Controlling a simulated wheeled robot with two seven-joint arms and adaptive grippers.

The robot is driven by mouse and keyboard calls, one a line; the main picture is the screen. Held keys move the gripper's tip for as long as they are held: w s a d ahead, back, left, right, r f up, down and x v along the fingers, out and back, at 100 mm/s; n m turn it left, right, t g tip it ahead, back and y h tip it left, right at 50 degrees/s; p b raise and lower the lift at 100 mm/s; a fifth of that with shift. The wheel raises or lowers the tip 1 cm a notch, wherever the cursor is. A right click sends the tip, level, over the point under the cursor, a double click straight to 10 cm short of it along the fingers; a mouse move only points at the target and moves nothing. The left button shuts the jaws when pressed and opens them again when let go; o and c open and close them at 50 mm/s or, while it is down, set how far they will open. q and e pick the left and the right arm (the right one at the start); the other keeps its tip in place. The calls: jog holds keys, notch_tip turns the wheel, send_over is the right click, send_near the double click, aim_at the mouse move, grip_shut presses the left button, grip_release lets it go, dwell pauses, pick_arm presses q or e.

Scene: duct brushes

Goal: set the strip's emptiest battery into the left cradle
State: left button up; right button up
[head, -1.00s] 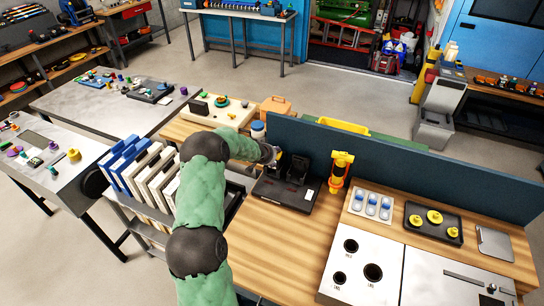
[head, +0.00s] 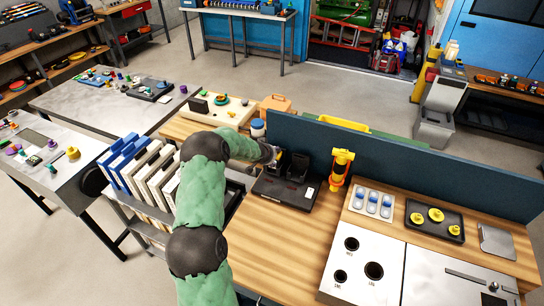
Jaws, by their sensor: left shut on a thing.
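A black charger dock (head: 284,194) stands at the left end of the wooden bench, with upright dark parts on its back; a small white label is on its right side. My left gripper (head: 274,160) is at the dock's back left, low over the left cradle. It is shut on a battery, a dark piece mostly hidden by the gripper. I cannot tell whether the battery is seated in the cradle. The strip and any charge marks cannot be made out at this size. My right gripper is not in view.
A yellow and orange tool (head: 341,168) stands right of the dock. A blue-grey panel (head: 400,160) runs behind the bench. A tray with yellow knobs (head: 434,221) and a white box with holes (head: 360,266) lie to the right. The wood before the dock is clear.

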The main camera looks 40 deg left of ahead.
pick_arm(q)
jog(key=shift+f+b, duration=0.6)
jog(key=shift+b, duration=0.05)
jog(key=o, duration=1.7)
jog(key=shift+f, duration=0.15)
jog(key=shift+s+d+r, duration=0.1)
jog(key=shift+s+r, duration=0.3)
jog(key=shift+r, duration=0.1)
jog(key=v, duration=1.1)
jog(key=shift+w, duration=0.1)
